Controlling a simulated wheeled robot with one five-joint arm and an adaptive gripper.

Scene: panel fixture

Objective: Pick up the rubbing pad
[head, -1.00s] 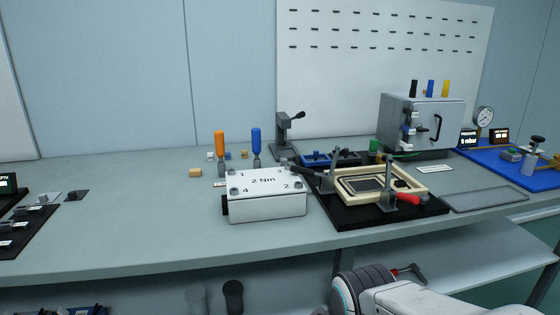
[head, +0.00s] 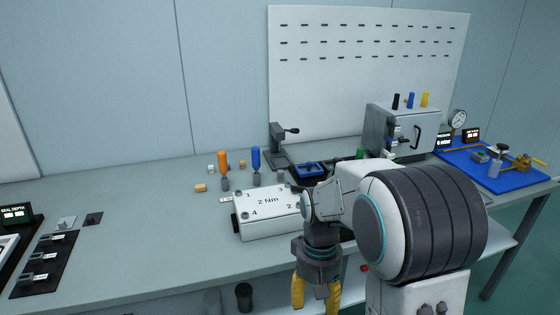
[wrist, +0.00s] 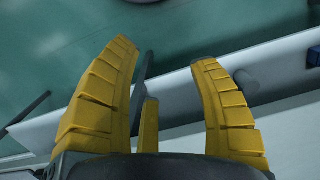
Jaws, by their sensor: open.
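I cannot clearly single out the rubbing pad. A small tan block (head: 201,188) lies on the bench, left of the orange-handled driver, and may be it, but it is too small to tell. My gripper (head: 315,296) hangs fingers down at the bench's front edge, in front of the white 2 Nm box, well away from the tan block. In the wrist view its yellow fingers (wrist: 166,55) are spread and empty, over the floor and a pale ledge. My arm hides most of the black fixture board.
The white 2 Nm box (head: 268,212) stands behind my gripper. An orange-handled driver (head: 223,165) and a blue-handled one (head: 256,163) stand upright behind it. A grey clamp post (head: 277,148) is farther back. The bench (head: 150,225) is clear left of the box.

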